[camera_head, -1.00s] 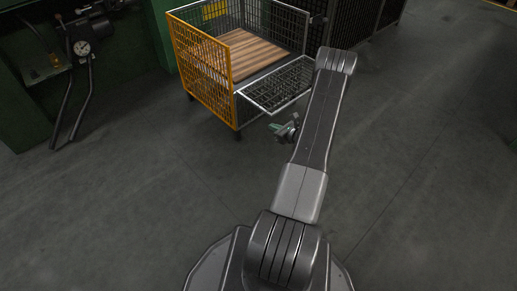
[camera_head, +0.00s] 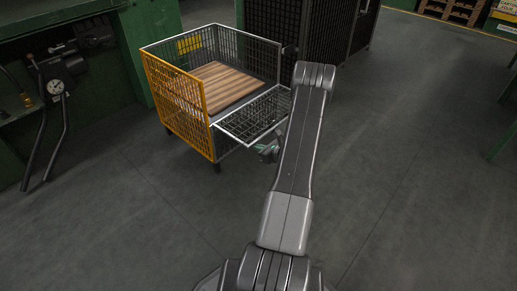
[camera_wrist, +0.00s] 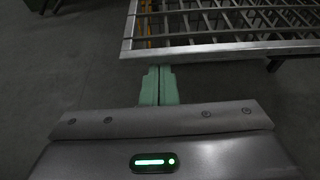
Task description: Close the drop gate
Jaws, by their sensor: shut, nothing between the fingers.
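The drop gate (camera_head: 252,118) is a grey wire-mesh panel on the near right side of a mesh cart (camera_head: 182,106). It is folded down and sticks outward, roughly level. In the wrist view the gate's metal edge bar (camera_wrist: 222,50) runs across the top, with its mesh beyond. My gripper (camera_wrist: 159,70) is shut and empty, its green fingertips just short of that bar; whether they touch it I cannot tell. In the head view my gripper (camera_head: 268,152) shows small below the gate's outer edge, partly hidden by my arm.
The cart has an orange mesh side (camera_head: 178,103) and a wooden board (camera_head: 216,88) inside. A green machine (camera_head: 70,80) with levers and a gauge stands at left. Dark mesh panels (camera_head: 305,28) stand behind. The floor in front and to the right is clear.

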